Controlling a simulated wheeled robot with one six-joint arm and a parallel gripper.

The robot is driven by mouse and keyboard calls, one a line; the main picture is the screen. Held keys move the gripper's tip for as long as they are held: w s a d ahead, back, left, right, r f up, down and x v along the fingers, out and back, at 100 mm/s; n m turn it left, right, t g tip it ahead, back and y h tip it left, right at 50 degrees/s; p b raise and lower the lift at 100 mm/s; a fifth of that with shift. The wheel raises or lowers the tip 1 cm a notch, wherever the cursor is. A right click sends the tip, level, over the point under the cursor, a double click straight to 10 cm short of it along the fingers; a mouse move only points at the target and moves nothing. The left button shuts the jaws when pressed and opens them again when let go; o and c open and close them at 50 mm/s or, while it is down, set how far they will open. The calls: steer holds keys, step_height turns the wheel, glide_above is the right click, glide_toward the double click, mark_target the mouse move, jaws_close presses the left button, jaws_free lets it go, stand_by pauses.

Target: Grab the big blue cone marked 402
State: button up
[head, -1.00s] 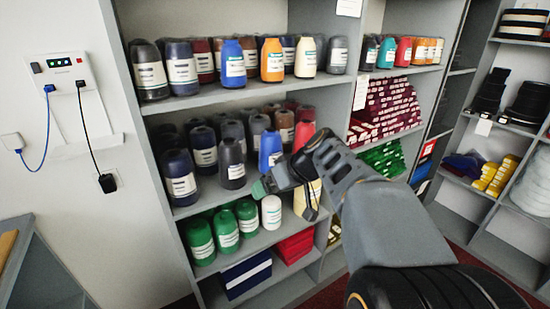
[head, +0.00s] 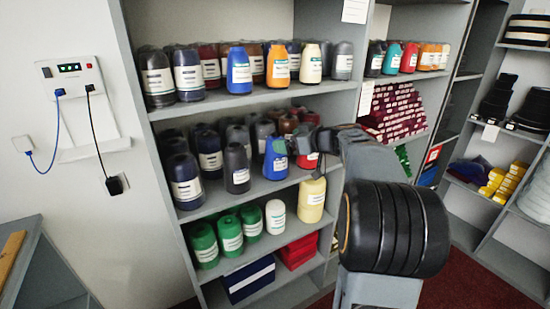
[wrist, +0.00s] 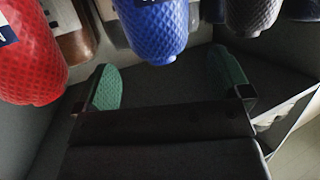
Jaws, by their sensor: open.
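A big blue cone (head: 275,160) stands upright on the middle shelf, partly hidden by my gripper. Another blue cone (head: 239,72) with a white label stands on the top shelf. I cannot read 402 on either. My gripper (head: 291,146) is at the upper right of the middle-shelf blue cone, seen edge-on. In the wrist view, my gripper (wrist: 167,85) is open, its green-padded fingers apart with nothing between them. A blue cone (wrist: 153,28) appears upside down beyond the fingers, roughly centred between them. I cannot tell whether anything touches.
A red cone (head: 306,158) stands right of the middle-shelf blue cone; it also shows in the wrist view (wrist: 28,60). A dark cone (head: 236,168) stands to its left. Green cones (head: 229,235) and a pale yellow cone (head: 311,200) are below. Shelf boards lie above and below.

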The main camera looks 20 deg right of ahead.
steer(key=p+x, duration=0.2)
steer(key=x, duration=0.3)
steer(key=shift+w+a+p, duration=0.1)
steer(key=shift+w+p, duration=0.15)
steer(key=shift+p, duration=0.05)
steer(key=c, duration=1.5)
